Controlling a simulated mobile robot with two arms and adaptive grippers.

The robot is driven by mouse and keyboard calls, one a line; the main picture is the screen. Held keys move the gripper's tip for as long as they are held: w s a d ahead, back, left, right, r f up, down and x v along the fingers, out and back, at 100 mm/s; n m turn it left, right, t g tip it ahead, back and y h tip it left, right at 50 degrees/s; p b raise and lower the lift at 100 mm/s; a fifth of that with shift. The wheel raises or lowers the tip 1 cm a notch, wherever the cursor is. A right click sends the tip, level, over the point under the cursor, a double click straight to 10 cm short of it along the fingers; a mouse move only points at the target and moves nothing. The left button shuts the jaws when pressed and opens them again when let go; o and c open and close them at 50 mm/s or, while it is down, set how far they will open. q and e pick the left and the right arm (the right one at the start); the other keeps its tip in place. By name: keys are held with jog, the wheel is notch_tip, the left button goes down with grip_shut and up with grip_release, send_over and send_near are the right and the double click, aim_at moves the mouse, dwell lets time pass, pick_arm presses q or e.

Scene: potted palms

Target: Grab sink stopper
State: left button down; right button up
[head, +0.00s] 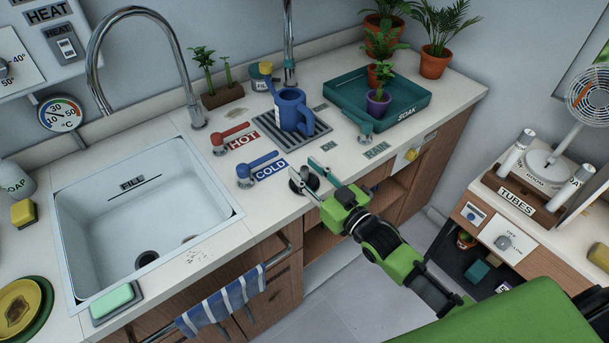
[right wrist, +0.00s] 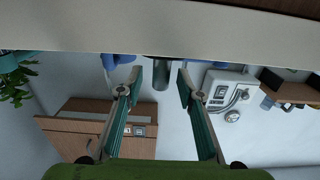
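A dark round sink stopper (head: 303,183) sits on the white counter near its front edge, right of the blue COLD lever. It is partly covered by my right gripper. My right gripper (head: 304,173) is open, with its two teal fingers apart around the stopper's spot. In the right wrist view my fingers (right wrist: 161,85) are spread, and the view is upside down. A dark grey upright cylinder (right wrist: 161,75) shows between the fingertips; I cannot tell whether it is the stopper's knob or touches a finger. My left gripper is not in view.
The white sink (head: 140,225) is to the left. The blue COLD lever (head: 258,165) and red HOT lever (head: 232,132) stand close by. A blue watering can (head: 292,110) is on a drain grille behind. A teal SOAK tray (head: 400,105) holds plants.

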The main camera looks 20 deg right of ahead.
jog(key=shift+w+a, duration=0.25)
jog(key=shift+w, duration=0.3)
jog(key=shift+s, duration=0.1)
grip_shut()
jog(key=shift+r, duration=0.1)
